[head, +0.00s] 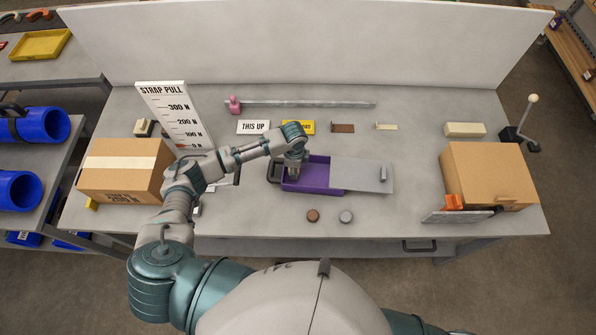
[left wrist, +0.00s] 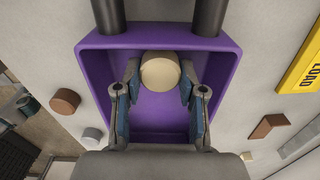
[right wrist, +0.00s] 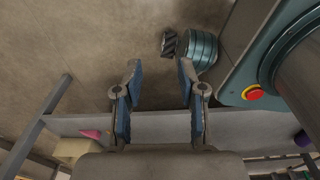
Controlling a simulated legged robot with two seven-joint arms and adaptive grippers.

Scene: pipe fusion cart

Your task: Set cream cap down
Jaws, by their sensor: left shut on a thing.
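The cream cap (left wrist: 160,71) shows in the left wrist view between my left fingertips, over the inside of the purple box (left wrist: 228,95). My left gripper (left wrist: 160,78) is shut on it; whether the cap touches the box floor I cannot tell. In the head view my left gripper (head: 294,173) reaches down into the left part of the purple box (head: 318,187), and the cap is hidden there. My right gripper (right wrist: 158,72) is open and empty in the right wrist view, with floor behind its fingertips.
A grey lid (head: 362,175) lies to the right of the box opening. A brown cap (head: 312,215) and a grey cap (head: 346,216) lie in front of the box. Cardboard boxes stand at the left (head: 122,185) and right (head: 490,175). Signs and small blocks line the back.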

